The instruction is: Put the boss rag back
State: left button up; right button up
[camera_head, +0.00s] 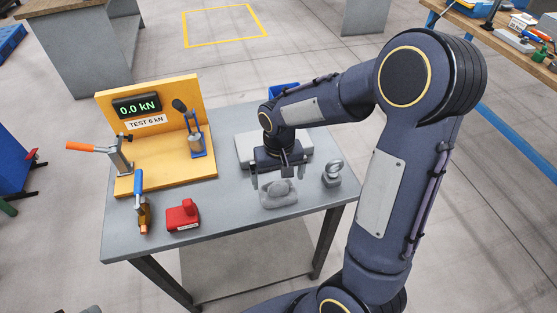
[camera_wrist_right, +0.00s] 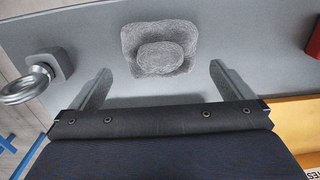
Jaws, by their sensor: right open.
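My right gripper (camera_head: 280,177) points down over the table at the rag's far side, fingers spread wide. In the wrist view the gripper (camera_wrist_right: 160,68) is open with nothing between its fingers. Whether the fingertips touch the table, I cannot tell. My left gripper is not in view.
A block with a metal ring (camera_head: 332,172) stands right of the rag. A light grey plate (camera_head: 244,150) lies behind, partly hidden by my gripper. A red block (camera_head: 183,215), a blue-handled tool (camera_head: 141,205) and an orange test stand (camera_head: 165,172) are left. The table between rag and red block is clear.

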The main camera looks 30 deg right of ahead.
aim_at(279, 183)
notch_tip(279, 183, up, 7)
jog(key=s+a+r+t+y, duration=0.1)
jog(key=s+a+r+t, duration=0.1)
jog(key=s, duration=0.6)
jog(key=s+a+r+n+t+y, duration=0.1)
jog(key=s+a+r+t+y, duration=0.1)
jog(key=s, duration=0.7)
jog(key=shift+a+r+t+y, duration=0.2)
jog(key=shift+r+t+y, duration=0.1)
jog(key=shift+t, duration=0.5)
